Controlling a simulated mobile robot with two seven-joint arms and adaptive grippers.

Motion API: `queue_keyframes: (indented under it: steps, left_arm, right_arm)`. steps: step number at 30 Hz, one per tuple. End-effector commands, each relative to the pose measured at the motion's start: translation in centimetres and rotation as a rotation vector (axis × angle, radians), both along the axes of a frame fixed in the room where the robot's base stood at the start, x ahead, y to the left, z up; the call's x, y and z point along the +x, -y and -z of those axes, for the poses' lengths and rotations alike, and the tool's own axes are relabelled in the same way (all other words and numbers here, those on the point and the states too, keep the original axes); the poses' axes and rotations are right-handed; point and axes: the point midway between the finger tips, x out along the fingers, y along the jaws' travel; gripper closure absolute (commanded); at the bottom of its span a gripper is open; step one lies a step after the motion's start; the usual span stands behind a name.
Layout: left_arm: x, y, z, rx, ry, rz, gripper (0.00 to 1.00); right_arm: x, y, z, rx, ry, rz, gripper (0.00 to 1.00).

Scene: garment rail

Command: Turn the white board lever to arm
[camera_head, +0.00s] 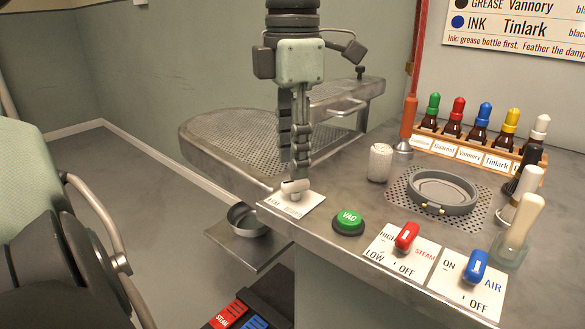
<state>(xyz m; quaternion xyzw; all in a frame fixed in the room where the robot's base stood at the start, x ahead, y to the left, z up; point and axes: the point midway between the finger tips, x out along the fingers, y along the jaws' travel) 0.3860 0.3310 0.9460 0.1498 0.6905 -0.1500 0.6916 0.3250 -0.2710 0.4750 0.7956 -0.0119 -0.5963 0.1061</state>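A small white board (312,201) lies at the near left corner of the counter, with faint lettering that is partly hidden. Its white lever (296,187) shows just under the fingertips, and its base sits on the board. My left gripper (298,178) comes down from above with its fingers pointing at the lever. The fingertips are at or touching the lever's top; I see them nearly edge-on, so their gap and any grip on the lever are unclear. Which way the lever is set is hard to read. My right gripper is not in view.
Right of the board are a green VAC button (348,220), a red STEAM lever (406,236) and a blue AIR lever (475,266). A white cup (380,162), a ring fixture (443,191) and a bottle rack (470,150) stand behind. A metal bowl (246,219) sits below left.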

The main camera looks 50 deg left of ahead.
Motion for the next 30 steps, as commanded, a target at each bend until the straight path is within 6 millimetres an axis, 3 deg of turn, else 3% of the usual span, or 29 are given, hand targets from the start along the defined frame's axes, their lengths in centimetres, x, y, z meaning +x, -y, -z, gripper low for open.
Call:
queue_keyframes:
  steps: [6, 12, 30]
  left_arm:
    - [0.1, 0.0, -4.9, 0.002, 0.003, -0.002, 0.64]
    - [0.0, 0.0, -7.8, 0.002, 0.001, -0.001, 0.64]
    - [0.0, 0.0, -8.6, 0.0, 0.0, 0.001, 0.64]
  right_arm:
    - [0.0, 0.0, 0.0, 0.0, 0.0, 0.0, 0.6]
    - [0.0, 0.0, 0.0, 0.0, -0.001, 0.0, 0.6]
    - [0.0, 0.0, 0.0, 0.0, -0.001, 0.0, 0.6]
